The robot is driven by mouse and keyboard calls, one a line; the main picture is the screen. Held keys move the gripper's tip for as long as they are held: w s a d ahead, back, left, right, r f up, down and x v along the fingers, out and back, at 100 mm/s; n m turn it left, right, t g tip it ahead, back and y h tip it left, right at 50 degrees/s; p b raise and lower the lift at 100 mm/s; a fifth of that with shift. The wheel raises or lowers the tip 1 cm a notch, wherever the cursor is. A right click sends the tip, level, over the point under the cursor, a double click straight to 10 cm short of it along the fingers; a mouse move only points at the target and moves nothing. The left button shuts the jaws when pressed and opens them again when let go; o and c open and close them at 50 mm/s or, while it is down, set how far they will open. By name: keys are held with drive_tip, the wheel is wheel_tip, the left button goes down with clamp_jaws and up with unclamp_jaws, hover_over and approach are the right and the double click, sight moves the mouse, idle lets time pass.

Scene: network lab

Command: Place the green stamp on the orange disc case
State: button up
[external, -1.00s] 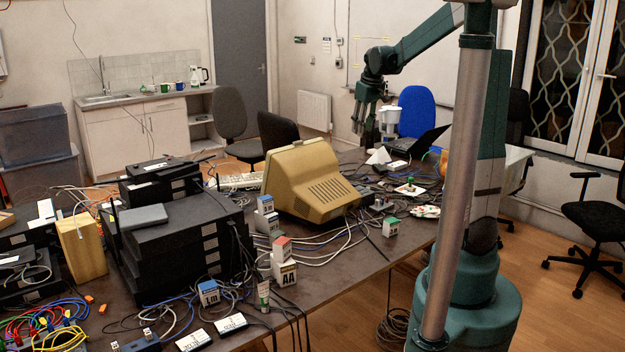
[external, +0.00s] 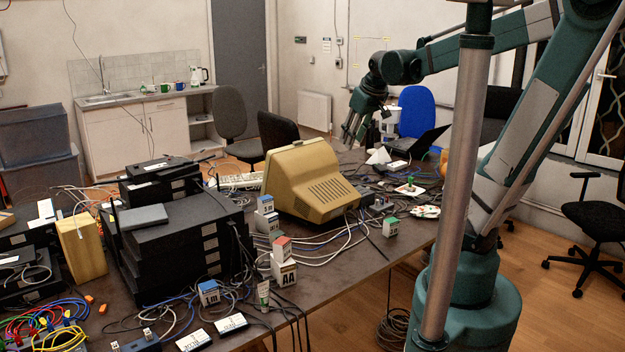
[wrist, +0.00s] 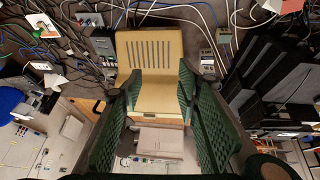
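A small white block with a green top (external: 390,227) stands near the table's right edge. A green-knobbed object (external: 409,187) sits on a white square farther back. I cannot tell which of these is the green stamp. I cannot identify the orange disc case for certain; a small orange object (external: 443,160) shows beside the laptop, partly hidden by the column. My gripper (external: 353,137) hangs above the back of the table, tilted down to the left. In the wrist view my gripper (wrist: 160,80) is open, with nothing between its fingers; the beige monitor lies beyond them.
The bulky beige monitor (external: 305,180) stands mid-table. Stacked black boxes (external: 185,245) are to its left. Several small labelled blocks, including a red-topped AA block (external: 285,272), stand in front among loose cables. A black laptop (external: 420,142) is at the back right. The front right edge is fairly bare.

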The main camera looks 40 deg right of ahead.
drive_tip(key=s+a+f+t+y, duration=0.1)
drive_tip(key=s+a+f, duration=0.4)
drive_tip(key=s+a, duration=0.5)
drive_tip(key=shift+s+f+t, duration=0.2)
drive_tip(key=shift+s+t, duration=0.2)
drive_tip(key=shift+s, duration=0.75)
